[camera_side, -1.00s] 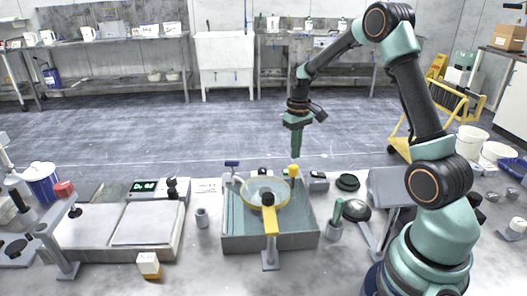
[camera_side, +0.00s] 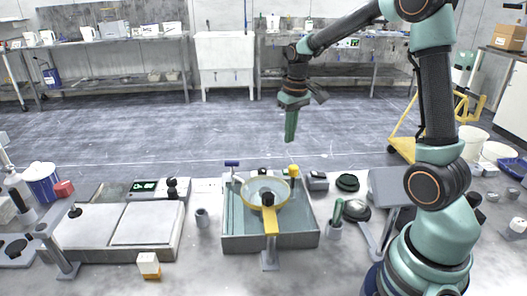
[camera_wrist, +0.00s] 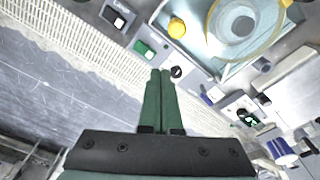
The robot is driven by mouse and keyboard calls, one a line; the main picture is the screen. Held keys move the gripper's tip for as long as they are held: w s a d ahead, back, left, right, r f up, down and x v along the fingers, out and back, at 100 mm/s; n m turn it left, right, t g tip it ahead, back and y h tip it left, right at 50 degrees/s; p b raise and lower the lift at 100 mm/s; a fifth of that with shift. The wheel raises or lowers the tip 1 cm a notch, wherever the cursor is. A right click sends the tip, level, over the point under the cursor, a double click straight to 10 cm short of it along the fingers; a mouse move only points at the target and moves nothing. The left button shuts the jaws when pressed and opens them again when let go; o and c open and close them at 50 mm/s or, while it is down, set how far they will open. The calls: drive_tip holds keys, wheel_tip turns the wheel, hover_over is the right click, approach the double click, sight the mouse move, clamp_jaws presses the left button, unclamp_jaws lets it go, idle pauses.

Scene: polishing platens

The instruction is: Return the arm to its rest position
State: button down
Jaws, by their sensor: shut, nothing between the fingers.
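My gripper (camera_side: 291,138) hangs in the air above and behind the polishing station, with its green fingers pointing down. In the wrist view its two fingers (camera_wrist: 159,72) lie side by side, shut, with nothing between them. The polishing platen (camera_side: 262,190) sits in a grey tray (camera_side: 300,240) below and in front of the gripper. It also shows at the top right of the wrist view (camera_wrist: 250,25). The gripper touches nothing.
A yellow-topped arm on a post (camera_side: 270,222) stands at the tray's front. The air around the gripper is clear.

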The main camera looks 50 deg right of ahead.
drive_tip(key=s+a+r+n+t, duration=0.1)
drive_tip(key=s+a+r+t, duration=0.1)
drive_tip(key=s+a+r, duration=0.2)
drive_tip(key=s+a+r+n+t, duration=0.1)
drive_tip(key=s+a+r+t, duration=0.1)
drive_tip(key=s+a, duration=0.5)
drive_tip(key=a+r, duration=0.1)
drive_tip(key=a, duration=0.3)
drive_tip(key=shift+s+r, duration=0.35)
drive_tip(key=w+d+f+m+g, duration=0.2)
drive_tip(key=w+d+f+m, duration=0.1)
drive_tip(key=w+d, duration=0.4)
drive_tip(key=w+d+f+m+g, duration=0.3)
drive_tip(key=w+d+m, duration=0.2)
drive_tip(key=d, duration=0.6)
drive_tip(key=shift+w+m, duration=0.3)
drive_tip(key=shift+w, duration=0.95)
drive_tip(key=shift+f, duration=0.15)
